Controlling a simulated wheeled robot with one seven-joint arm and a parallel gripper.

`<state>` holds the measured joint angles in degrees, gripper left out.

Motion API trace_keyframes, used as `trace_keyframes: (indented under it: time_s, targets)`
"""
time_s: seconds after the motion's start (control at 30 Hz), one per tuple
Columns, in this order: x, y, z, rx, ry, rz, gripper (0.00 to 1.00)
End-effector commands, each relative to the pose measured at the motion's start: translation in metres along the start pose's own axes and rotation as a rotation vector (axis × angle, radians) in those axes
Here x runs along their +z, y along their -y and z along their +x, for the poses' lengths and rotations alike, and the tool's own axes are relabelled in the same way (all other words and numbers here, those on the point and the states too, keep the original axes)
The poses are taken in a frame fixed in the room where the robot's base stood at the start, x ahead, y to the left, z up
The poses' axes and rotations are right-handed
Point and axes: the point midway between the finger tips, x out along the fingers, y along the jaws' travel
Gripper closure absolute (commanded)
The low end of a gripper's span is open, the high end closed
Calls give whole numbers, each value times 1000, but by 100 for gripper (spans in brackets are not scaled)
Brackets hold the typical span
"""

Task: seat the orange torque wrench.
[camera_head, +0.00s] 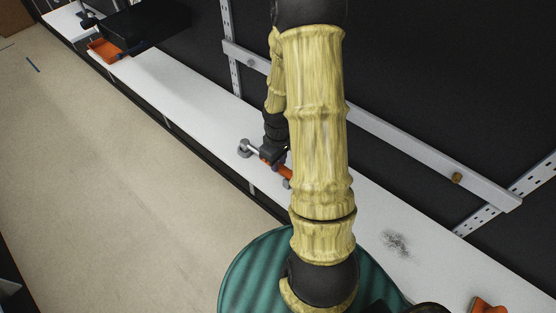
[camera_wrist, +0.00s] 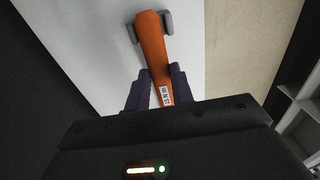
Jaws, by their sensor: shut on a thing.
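The orange torque wrench (camera_head: 285,173) is in my gripper (camera_head: 272,157) above or at the white shelf in the head view. Its silver shaft and round grey head (camera_head: 244,147) point left. In the wrist view, the orange handle (camera_wrist: 152,45) with a white label runs between the dark fingers of my gripper (camera_wrist: 159,72), which are shut on it. A grey two-pronged piece (camera_wrist: 167,22) shows on both sides of the handle's far end. I cannot tell whether the handle rests in it. The wrench head is out of the wrist view.
The white shelf (camera_head: 205,105) runs along a dark wall with a grey rail (camera_head: 400,140). An orange tray (camera_head: 104,50) and a black box (camera_head: 140,25) stand at the far left. An orange object (camera_head: 488,305) is at the lower right. A dark smudge (camera_head: 396,243) marks the shelf. Open floor lies left.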

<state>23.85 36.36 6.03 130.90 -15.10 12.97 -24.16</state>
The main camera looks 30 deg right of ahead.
Motion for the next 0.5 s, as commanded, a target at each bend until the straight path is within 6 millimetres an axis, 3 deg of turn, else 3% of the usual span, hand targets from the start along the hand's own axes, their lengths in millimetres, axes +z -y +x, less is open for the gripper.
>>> trace_keyframes:
  time_s: [0.07, 0.1, 0.2, 0.5]
  targets:
    - [0, 0, 0, 1, -1, 1, 100]
    - [0, 0, 0, 1, -1, 0, 73]
    - [0, 0, 0, 1, -1, -1, 53]
    - [0, 0, 0, 0, 0, -1, 51]
